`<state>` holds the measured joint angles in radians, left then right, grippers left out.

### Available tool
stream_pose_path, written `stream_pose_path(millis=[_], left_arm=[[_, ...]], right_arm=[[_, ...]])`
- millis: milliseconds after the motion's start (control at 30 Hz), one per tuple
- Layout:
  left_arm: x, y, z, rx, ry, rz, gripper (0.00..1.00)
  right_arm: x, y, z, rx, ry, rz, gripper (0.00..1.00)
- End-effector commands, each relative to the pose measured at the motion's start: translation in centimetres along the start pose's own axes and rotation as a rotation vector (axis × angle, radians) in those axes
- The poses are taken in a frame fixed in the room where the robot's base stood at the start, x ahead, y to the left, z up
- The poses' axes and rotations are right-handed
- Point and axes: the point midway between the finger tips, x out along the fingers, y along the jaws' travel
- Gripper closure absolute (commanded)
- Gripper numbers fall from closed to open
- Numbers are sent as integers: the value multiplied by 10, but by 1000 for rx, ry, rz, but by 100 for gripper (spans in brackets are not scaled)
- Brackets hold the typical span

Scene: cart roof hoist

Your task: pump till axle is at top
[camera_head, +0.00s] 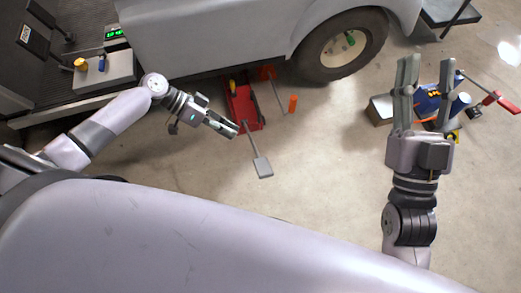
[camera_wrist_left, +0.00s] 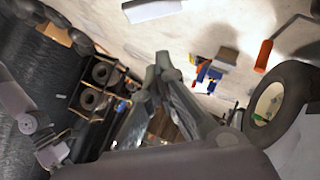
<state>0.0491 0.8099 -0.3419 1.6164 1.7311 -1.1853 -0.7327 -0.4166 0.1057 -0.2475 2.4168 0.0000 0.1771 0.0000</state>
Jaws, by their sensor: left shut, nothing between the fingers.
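A red floor jack (camera_head: 243,106) lies by the grey vehicle's (camera_head: 215,35) lower edge in the head view. A grey lever with a flat pad (camera_head: 262,166) reaches from it toward me; a pale pad (camera_wrist_left: 150,9) is at the top edge of the left wrist view. My left gripper (camera_head: 233,132) is shut and empty, its tips close beside the jack's near end; I cannot tell whether they touch the lever. Its fingers (camera_wrist_left: 162,65) also show in the left wrist view. My right gripper (camera_head: 431,68) is open and empty, far from the jack. I cannot make out the axle.
The vehicle's wheel (camera_head: 340,44) is right of the jack. A cluster of blue, red and grey items (camera_head: 430,102) lies behind my right gripper. The middle floor is clear.

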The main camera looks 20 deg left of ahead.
Motion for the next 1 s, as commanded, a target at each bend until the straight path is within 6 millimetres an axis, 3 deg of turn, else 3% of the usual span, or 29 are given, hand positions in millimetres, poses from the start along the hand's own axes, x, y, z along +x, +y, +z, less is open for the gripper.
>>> stream_pose_path(millis=[533,1000], left_arm=[[4,0,-2,2,9,9,100],[68,0,-2,2,10,10,100]], right_arm=[[-1,-1,-11,2,56,-2,60],[-26,-8,-80,24,466,-16,60]])
